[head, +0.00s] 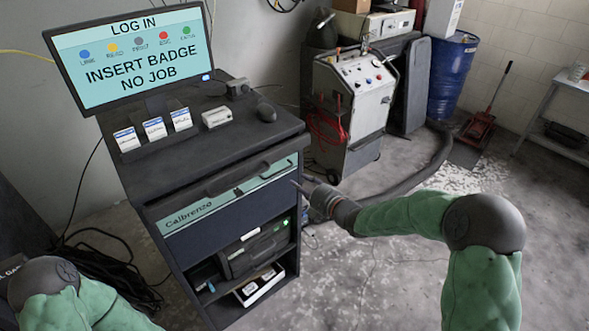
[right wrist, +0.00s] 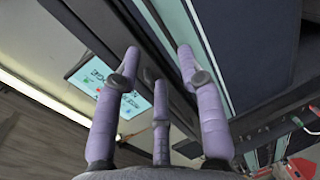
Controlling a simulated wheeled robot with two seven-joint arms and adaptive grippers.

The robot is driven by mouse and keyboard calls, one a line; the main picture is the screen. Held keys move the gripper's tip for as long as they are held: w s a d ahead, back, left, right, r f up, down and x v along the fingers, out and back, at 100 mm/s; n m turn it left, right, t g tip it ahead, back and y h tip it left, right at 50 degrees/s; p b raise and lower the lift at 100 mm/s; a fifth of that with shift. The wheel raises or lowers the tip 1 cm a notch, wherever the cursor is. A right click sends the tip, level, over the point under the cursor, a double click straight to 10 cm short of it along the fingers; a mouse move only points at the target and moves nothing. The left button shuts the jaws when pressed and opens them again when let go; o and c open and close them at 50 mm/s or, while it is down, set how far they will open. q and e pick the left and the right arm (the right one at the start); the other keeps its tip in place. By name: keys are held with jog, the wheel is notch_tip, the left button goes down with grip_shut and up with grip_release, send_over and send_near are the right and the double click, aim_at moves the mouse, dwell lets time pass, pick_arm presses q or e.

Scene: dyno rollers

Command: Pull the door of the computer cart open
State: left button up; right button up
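The computer cart (head: 225,228) is a dark cabinet with a teal "Calbrenzo" strip and a long dark handle bar (head: 237,179) across its upper front. Below the dark front panel, a printer and shelf show inside; I cannot make out a separate swung-out door. My right gripper (head: 298,184) is just right of the cart's front edge, close to the strip's right end. In the right wrist view its purple-grey fingers (right wrist: 158,58) are spread apart, with dark cart edges beyond them and nothing clearly held. My left gripper is out of view; only part of its arm shows at lower left.
The cart top holds a login monitor (head: 131,57), cards (head: 155,128) and a mouse (head: 267,111). A grey wheeled machine (head: 350,112) stands behind to the right, with a blue drum (head: 452,72) farther back. The floor right of the cart is mostly open, crossed by a dark hose.

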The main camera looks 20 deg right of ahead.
aim_at(280, 172)
jog(key=b+x, duration=0.1)
jog(key=x, duration=0.9)
jog(key=shift+w+a, duration=0.15)
jog(key=shift+w, duration=0.1)
grip_shut()
